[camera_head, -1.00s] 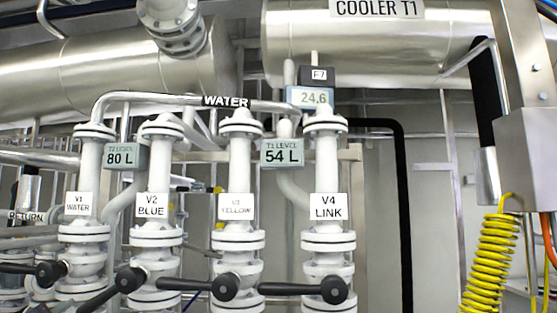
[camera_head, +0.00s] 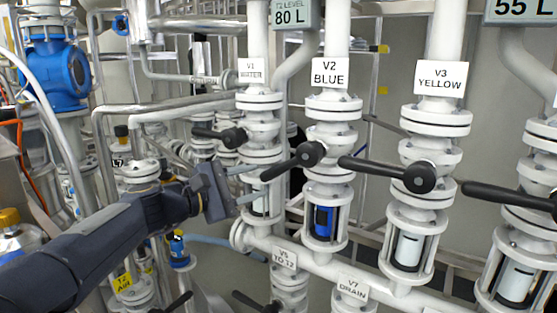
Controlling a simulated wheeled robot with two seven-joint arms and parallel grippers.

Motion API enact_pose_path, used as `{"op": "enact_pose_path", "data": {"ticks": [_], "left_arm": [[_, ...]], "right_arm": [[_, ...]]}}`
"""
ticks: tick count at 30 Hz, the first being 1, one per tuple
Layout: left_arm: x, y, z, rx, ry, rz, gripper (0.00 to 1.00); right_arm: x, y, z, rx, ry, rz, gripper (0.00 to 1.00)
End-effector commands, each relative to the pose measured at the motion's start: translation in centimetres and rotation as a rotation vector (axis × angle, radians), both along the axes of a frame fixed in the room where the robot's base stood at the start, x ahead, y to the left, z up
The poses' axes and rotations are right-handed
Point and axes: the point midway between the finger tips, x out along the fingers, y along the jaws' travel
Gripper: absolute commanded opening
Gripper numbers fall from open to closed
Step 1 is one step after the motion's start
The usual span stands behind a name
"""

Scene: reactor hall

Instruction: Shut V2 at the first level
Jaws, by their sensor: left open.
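Valve V2 has a white label reading V2 BLUE (camera_head: 330,73) on its white vertical pipe. Its black lever (camera_head: 290,162) points left and slightly down from the round hub, across the pipe. Below it is a sight glass with blue content (camera_head: 323,222). My left gripper (camera_head: 250,184) comes in from the left, its two fingers open and empty. In the picture its fingertips are just left of and below the tip of the V2 lever. I cannot tell the depth gap between them. My right gripper is not in view.
The V1 lever (camera_head: 218,135) is close above my left gripper. The V3 lever (camera_head: 385,168) reaches left towards V2's pipe. The T2 level display (camera_head: 290,14) reads 80 L; the display at top right (camera_head: 520,10) reads 55 L.

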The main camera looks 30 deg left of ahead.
Motion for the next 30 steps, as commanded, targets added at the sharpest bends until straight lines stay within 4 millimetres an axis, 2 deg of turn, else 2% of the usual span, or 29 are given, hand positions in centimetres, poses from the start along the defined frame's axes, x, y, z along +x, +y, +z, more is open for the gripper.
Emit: {"op": "enact_pose_path", "data": {"ticks": [5,16,21,28,30], "left_arm": [[1.4,-0.2,0.5,-0.02,-0.009,0.001,0.42],[6.4,-2.4,0.5,-0.019,-0.008,0.002,0.42],[7.2,-2.8,0.4,-0.019,-0.008,0.005,0.42],[7.3,-2.8,0.4,-0.018,-0.009,0.005,0.42],[7.3,-2.8,0.4,-0.018,-0.009,0.005,0.33]], "right_arm": [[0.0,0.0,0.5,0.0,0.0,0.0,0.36],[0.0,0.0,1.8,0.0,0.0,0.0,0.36],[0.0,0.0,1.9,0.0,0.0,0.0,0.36],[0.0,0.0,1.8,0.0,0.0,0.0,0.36],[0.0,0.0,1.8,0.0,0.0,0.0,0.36]]}}
